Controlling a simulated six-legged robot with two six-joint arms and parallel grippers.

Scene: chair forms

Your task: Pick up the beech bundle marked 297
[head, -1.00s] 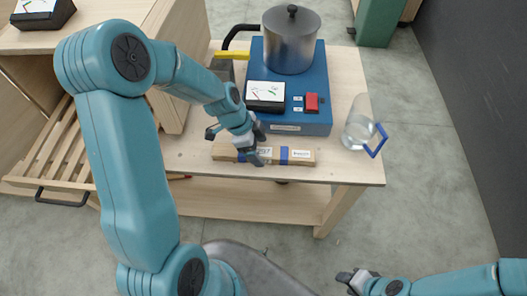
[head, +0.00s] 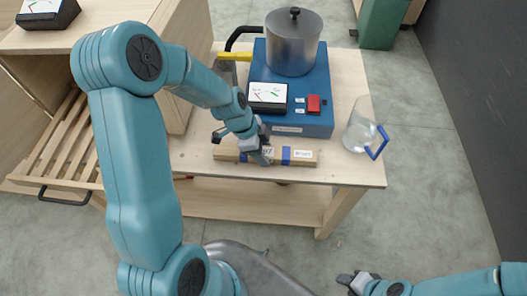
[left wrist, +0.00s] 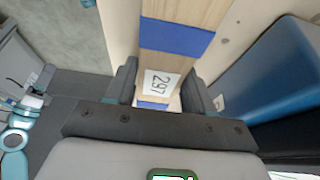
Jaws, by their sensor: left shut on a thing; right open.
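The beech bundle (head: 302,158) is a long pale wooden bundle with blue bands, lying along the front edge of the bench top. In the left wrist view the bundle (left wrist: 188,12) runs between my fingers, and its white label (left wrist: 158,84) reads 297. My left gripper (head: 262,152) is shut on the bundle near its middle; in the left wrist view its fingers (left wrist: 160,95) stand on both sides of it. I cannot tell whether the bundle is clear of the bench. My right gripper (head: 347,280) is open and empty, low at the bottom of the head view, far from the bench.
A blue unit (head: 300,122) with a meter (head: 268,95) and a steel pot (head: 293,45) stands just behind the bundle. A clear jug (head: 358,128) with a blue handle stands at the right. A slatted rack (head: 62,150) is at the left. The bench's front right corner is bare.

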